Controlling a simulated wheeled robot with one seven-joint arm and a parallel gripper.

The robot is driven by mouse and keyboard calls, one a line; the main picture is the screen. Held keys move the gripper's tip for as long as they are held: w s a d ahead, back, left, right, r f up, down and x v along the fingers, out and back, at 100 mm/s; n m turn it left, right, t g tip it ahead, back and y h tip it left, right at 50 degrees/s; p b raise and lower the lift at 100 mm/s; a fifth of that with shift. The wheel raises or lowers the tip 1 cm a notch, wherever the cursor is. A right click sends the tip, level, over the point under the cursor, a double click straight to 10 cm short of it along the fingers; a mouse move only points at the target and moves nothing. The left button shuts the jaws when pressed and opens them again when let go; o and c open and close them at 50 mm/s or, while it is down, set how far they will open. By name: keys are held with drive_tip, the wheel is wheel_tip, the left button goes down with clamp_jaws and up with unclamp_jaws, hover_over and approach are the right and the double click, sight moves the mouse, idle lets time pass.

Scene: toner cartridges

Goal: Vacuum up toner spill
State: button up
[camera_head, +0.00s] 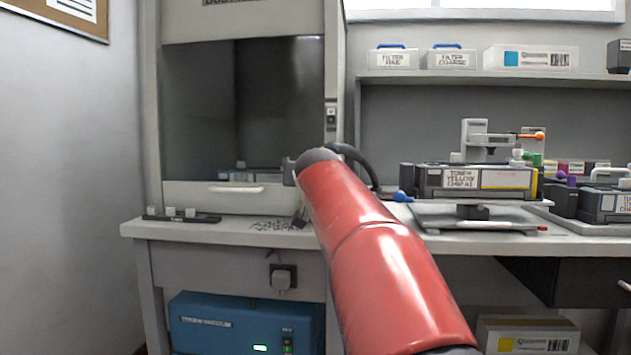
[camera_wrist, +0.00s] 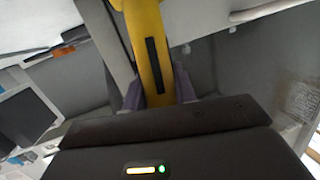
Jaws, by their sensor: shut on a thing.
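The toner spill (camera_head: 272,226) is a patch of dark specks on the pale bench top in front of the glass-fronted cabinet. My gripper (camera_wrist: 158,88) is shut on a yellow handle (camera_wrist: 143,35) with a black strip, seen in the wrist view. In the head view my red arm hides most of my gripper and the handle. A small dark nozzle-like end (camera_head: 300,222) shows at the right edge of the specks; I cannot tell if it touches the bench. A black hose (camera_head: 358,163) curves behind my arm. The blue toner vacuum (camera_head: 245,325) stands under the bench with a lit green light.
A yellow toner cartridge (camera_head: 478,180) sits on a stand at right, with more cartridges (camera_head: 600,203) beyond. A socket (camera_head: 283,277) is on the bench front.

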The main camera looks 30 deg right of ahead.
drive_tip(key=shift+w+a+b, duration=0.35)
drive_tip(key=shift+w+a, duration=0.65)
drive_tip(key=shift+a, duration=0.45)
drive_tip(key=shift+w+a+b, duration=0.3)
drive_tip(key=shift+w+a, duration=0.65)
drive_tip(key=shift+a, duration=0.55)
drive_tip(key=shift+w+a+b, duration=0.35)
drive_tip(key=shift+w+a, duration=0.65)
drive_tip(key=shift+a, duration=0.45)
drive_tip(key=shift+s, duration=0.1)
drive_tip(key=shift+s+a+b, duration=0.45)
drive_tip(key=shift+s+b, duration=0.15)
drive_tip(key=shift+s, duration=0.05)
drive_tip(key=shift+s+a+b, duration=0.45)
drive_tip(key=shift+s+b, duration=0.15)
drive_tip(key=shift+d, duration=0.1)
drive_tip(key=s+d, duration=0.7)
drive_tip(key=d, duration=0.3)
drive_tip(key=shift+p, duration=0.45)
